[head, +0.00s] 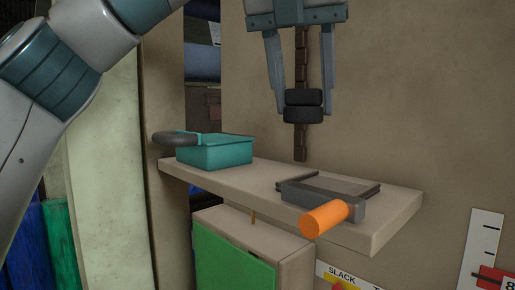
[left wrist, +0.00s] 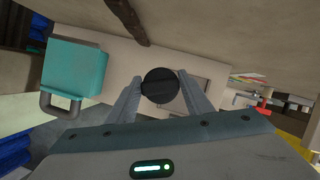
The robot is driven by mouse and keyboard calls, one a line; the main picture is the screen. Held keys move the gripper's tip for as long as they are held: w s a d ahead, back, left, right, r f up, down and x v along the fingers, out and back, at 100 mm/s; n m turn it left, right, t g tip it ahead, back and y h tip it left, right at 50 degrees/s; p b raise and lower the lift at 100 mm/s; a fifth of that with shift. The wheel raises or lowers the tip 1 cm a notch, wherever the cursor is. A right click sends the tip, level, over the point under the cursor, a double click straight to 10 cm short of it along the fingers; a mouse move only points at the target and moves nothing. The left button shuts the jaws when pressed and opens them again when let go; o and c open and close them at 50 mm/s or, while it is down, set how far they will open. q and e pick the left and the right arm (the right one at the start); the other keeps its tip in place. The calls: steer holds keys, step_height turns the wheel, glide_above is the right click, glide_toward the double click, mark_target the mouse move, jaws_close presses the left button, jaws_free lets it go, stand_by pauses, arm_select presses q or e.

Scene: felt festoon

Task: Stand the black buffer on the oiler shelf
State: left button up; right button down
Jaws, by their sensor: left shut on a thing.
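The black buffer (head: 304,113) is a short dark cylinder with a groove round its middle. My left gripper (head: 303,106) is shut on it and holds it upright above the shelf. In the left wrist view the buffer (left wrist: 160,85) shows as a round dark disc between the fingertips. The oiler shelf (head: 258,183) is a pale board on the wall, below the buffer and apart from it. My right gripper is not in view.
A teal box (head: 215,152) with a dark handle stands at the shelf's left end. A grey frame tool with an orange handle (head: 325,217) lies toward its right. A brown chain-like strip (head: 301,145) hangs behind the buffer. Bare shelf lies between box and tool.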

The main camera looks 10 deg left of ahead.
arm_select(q)
steer(key=w+a+f+p, duration=0.1)
steer(key=a, duration=0.1)
steer(key=a+f, duration=0.2)
steer(key=a, duration=0.1)
steer(key=w+a+f+p, duration=0.1)
steer(key=a, duration=0.2)
steer(key=shift+w+f+p, duration=0.3)
steer(key=shift+f, duration=0.15)
steer(key=shift+d, duration=0.1)
steer(key=shift+f+p, duration=1)
steer(key=shift+f, duration=0.8)
steer(key=shift+w+f, duration=0.1)
steer(key=shift+f, duration=0.05)
